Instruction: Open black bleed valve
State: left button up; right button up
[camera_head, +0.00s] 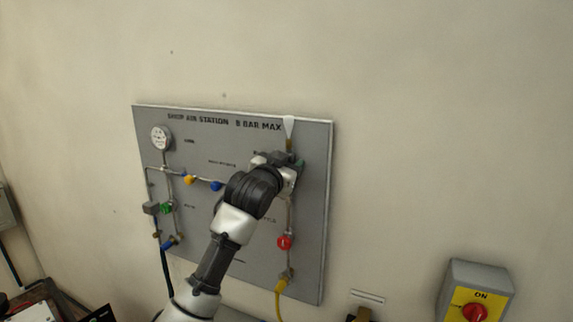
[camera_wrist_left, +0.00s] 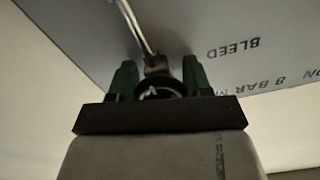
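The black bleed valve (camera_wrist_left: 160,87) shows in the left wrist view as a dark round knob at the end of a metal pipe, beside the printed word BLEED. My left gripper (camera_wrist_left: 160,78) has its two dark green fingers apart, one on each side of the knob. I cannot tell whether they touch it. In the head view my left gripper (camera_head: 290,161) is at the upper right of the grey panel (camera_head: 318,210), and it hides the black valve there. My right gripper is not in view.
The panel also carries a gauge (camera_head: 161,137), a yellow valve (camera_head: 188,180), a blue valve (camera_head: 216,186), a green valve (camera_head: 167,207) and a red valve (camera_head: 284,242). A yellow hose (camera_head: 279,300) hangs below. A yellow and grey switch box (camera_head: 476,292) is at the lower right.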

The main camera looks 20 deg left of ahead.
pick_arm(q)
jog(key=o, duration=0.4)
jog(key=shift+o, duration=0.2)
jog(key=shift+s+f+b, duration=0.15)
jog(key=shift+s+b, duration=0.2)
jog(key=shift+s, duration=0.15)
jog(key=s+a+b, duration=0.1)
jog(key=s+b, duration=0.3)
jog(key=s, duration=0.5)
jog(key=shift+s+a, duration=0.15)
jog(key=shift+s, duration=0.2)
